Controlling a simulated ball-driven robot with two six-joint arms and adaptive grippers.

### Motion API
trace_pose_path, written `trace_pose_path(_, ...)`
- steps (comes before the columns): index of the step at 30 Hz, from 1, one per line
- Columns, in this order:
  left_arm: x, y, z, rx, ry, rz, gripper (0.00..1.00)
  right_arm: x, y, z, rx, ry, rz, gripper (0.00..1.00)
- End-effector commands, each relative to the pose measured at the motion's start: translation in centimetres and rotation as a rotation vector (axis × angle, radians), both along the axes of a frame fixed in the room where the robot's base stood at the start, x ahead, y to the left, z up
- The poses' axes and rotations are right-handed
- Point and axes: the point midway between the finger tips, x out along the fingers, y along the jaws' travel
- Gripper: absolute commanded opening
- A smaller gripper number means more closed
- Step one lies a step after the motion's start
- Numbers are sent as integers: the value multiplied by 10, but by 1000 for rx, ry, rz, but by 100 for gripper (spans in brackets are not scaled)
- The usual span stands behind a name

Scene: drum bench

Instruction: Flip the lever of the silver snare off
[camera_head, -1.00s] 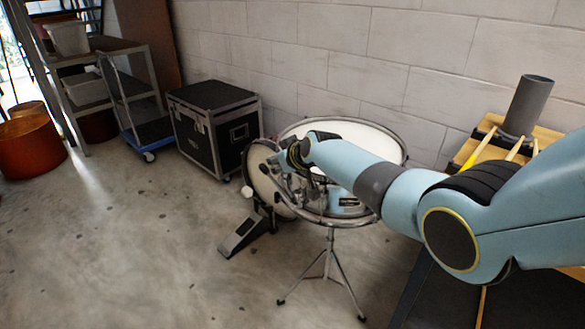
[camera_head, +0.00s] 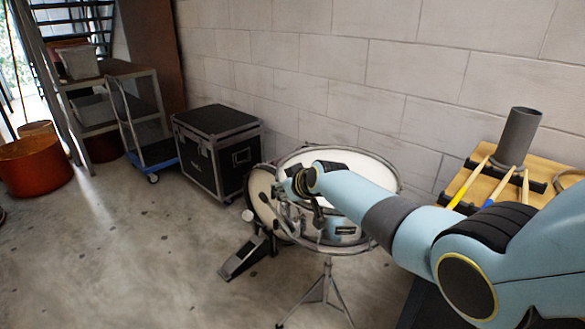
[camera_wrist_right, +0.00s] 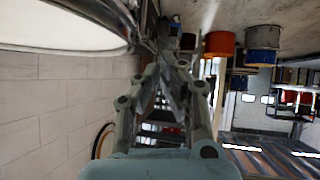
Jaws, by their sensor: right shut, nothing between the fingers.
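The silver snare (camera_head: 343,228) stands on a tripod stand in the head view, its white head (camera_head: 360,165) facing up. My right arm crosses in front of it from the right. My right gripper (camera_head: 297,212) is at the snare's near left side, shut and empty. In the wrist view, my right gripper (camera_wrist_right: 174,62) points at metal hardware by the drum's edge, and the snare's head (camera_wrist_right: 60,25) fills the top left. I cannot clearly pick out the lever or its position; the gripper and arm cover part of that side. My left gripper is not in view.
A bass drum (camera_head: 262,195) with a pedal (camera_head: 240,258) stands left of the snare, close to my gripper. A black case (camera_head: 215,150) stands behind, against the block wall. A wooden bench (camera_head: 470,187) with sticks and a grey cylinder (camera_head: 519,135) is at right. Floor at front left is clear.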

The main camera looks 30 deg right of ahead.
Motion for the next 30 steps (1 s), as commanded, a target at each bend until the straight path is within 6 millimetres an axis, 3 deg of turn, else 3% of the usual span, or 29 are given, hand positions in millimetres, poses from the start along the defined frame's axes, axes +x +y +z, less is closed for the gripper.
trace_pose_path(1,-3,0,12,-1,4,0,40,-7,0,17,-1,-5,2,0)
trace_pose_path(6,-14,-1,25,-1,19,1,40,-28,1,47,-1,-4,2,0)
trace_pose_path(12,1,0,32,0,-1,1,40,-45,1,72,0,-2,1,0)
trace_pose_path(18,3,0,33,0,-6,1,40,-52,1,82,-1,0,1,0)
trace_pose_path(30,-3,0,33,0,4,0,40,-52,2,82,0,0,0,0)
